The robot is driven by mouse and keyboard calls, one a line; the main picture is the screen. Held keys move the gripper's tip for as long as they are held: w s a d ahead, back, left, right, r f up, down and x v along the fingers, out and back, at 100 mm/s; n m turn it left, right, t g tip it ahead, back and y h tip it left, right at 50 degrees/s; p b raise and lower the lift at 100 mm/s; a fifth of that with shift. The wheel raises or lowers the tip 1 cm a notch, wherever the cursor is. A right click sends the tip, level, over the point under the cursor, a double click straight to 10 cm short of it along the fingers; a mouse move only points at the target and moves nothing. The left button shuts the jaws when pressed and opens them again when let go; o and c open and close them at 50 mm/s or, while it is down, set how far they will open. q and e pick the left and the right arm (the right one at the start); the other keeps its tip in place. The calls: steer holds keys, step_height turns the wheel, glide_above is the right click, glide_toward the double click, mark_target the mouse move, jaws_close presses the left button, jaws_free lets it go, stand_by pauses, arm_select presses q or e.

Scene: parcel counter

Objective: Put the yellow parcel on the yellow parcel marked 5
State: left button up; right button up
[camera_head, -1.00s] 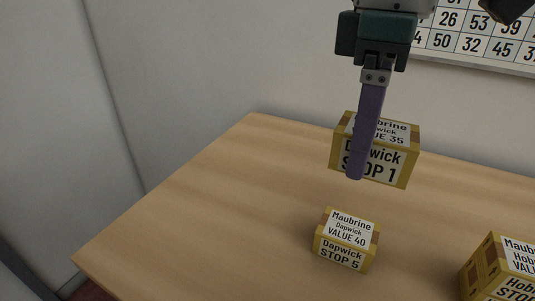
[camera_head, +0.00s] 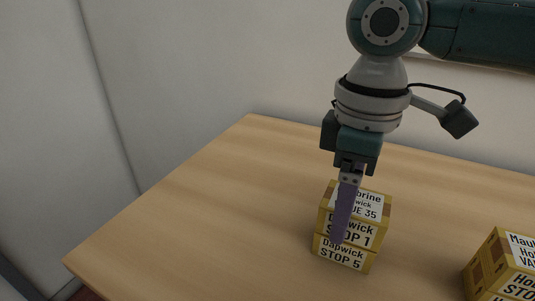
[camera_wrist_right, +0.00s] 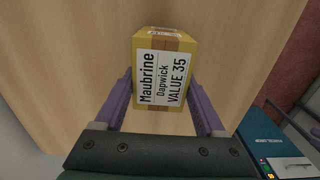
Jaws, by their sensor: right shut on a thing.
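The yellow parcel marked STOP 1 and VALUE 35 (camera_head: 367,234) sits directly above the yellow parcel marked STOP 5 (camera_head: 342,254) in the head view. Its underside appears to meet the lower parcel's top, though full contact is hard to tell. My right gripper (camera_head: 341,238) is shut on the STOP 1 parcel, one purple finger across its front. In the right wrist view, the parcel (camera_wrist_right: 166,70) lies between both fingers, its VALUE 35 label facing the camera. The top of the STOP 5 parcel is hidden. My left gripper is not in view.
Another yellow parcel stack (camera_head: 497,265) stands at the right edge of the head view, apart from these two. The wooden counter (camera_head: 190,220) is clear to the left. A teal device (camera_wrist_right: 285,150) shows at lower right in the wrist view.

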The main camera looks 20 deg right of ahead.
steer(key=o, duration=1.5)
step_height(320, 180, up, 12)
steer(key=shift+r+p, duration=0.1)
steer(key=shift+p, duration=0.75)
